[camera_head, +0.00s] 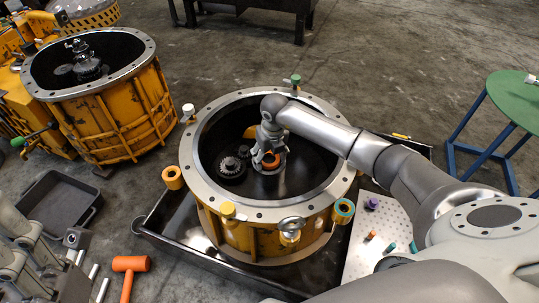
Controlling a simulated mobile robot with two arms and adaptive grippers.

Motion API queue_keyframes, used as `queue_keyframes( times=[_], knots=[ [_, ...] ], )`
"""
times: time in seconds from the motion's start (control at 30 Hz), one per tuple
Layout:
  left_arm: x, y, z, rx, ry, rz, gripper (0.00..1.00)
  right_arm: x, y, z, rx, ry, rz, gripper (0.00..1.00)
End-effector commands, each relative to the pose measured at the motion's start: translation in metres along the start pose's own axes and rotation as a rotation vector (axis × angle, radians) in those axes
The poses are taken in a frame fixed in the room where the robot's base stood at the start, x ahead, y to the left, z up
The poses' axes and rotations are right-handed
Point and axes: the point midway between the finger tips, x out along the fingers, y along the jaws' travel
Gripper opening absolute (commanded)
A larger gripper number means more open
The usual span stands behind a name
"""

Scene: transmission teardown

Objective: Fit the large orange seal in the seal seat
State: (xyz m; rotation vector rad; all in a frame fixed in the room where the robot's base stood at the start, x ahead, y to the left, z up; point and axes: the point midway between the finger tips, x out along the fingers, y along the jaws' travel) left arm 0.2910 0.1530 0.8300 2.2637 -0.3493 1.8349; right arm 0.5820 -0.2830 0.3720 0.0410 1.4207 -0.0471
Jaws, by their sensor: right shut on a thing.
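The large orange seal (271,161) shows as a small orange patch between the fingers of my right gripper (268,160). The gripper is shut on it, pointing down inside the round yellow housing (252,238). A pale round metal part (271,171) shows just below the seal and fingers; it may be the seal seat, but the fingers partly cover it. I cannot tell whether the seal touches it. My left gripper is not in view.
Dark gears (232,166) stand in the housing left of my gripper. The housing's wide grey rim (207,196) surrounds my wrist and carries several small fittings. A black tray (178,232) lies beneath. A white perforated board (365,240) with small coloured parts is at right.

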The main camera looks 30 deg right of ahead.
Motion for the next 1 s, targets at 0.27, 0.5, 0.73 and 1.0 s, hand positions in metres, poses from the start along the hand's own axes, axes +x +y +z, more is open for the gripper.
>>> queue_keyframes(
  times=[0.27, 0.5, 0.73, 1.0],
  knots=[
    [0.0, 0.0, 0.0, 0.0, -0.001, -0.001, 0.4, 0.0, 0.0, 0.0, 0.0, 0.0, 0.0, 0.79],
    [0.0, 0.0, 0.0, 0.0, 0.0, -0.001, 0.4, 0.0, 0.0, 0.0, 0.0, 0.0, 0.0, 0.86],
    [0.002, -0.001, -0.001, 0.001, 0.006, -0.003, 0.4, -0.005, 0.0, 0.001, -0.001, -0.002, 0.001, 0.86],
    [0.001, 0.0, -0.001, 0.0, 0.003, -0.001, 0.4, -0.052, -0.001, 0.002, -0.001, -0.006, 0.0, 0.86]
  ],
)
